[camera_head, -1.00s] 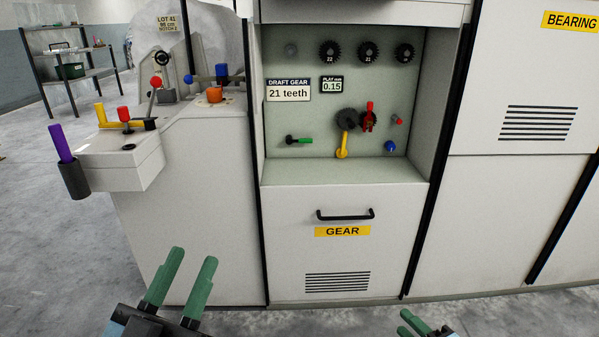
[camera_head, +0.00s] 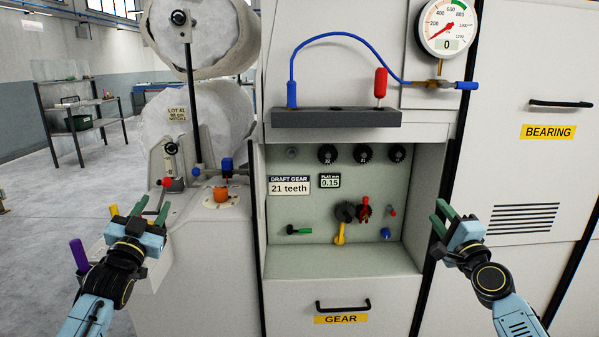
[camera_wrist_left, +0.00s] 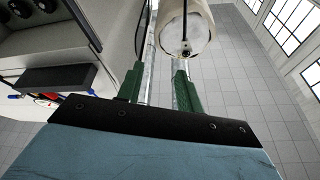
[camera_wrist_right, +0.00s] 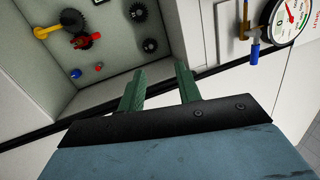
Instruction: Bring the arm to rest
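My left gripper (camera_head: 151,211) is raised at the left of the head view, in front of the machine's left bench. Its green fingers are apart with nothing between them, as the left wrist view (camera_wrist_left: 160,88) also shows. My right gripper (camera_head: 450,215) is raised at the right, in front of the panel beside the gear recess. Its green fingers are also apart and empty in the right wrist view (camera_wrist_right: 160,88). Neither gripper appears to touch anything.
The gear recess (camera_head: 300,255) holds dark gears (camera_head: 327,154), a yellow-handled lever (camera_head: 339,235) and a red-handled part (camera_head: 365,208). Above it are a dark grey block (camera_head: 335,118), a blue hose and a dial gauge (camera_head: 447,27). A purple-handled tool (camera_head: 78,254) stands at the left.

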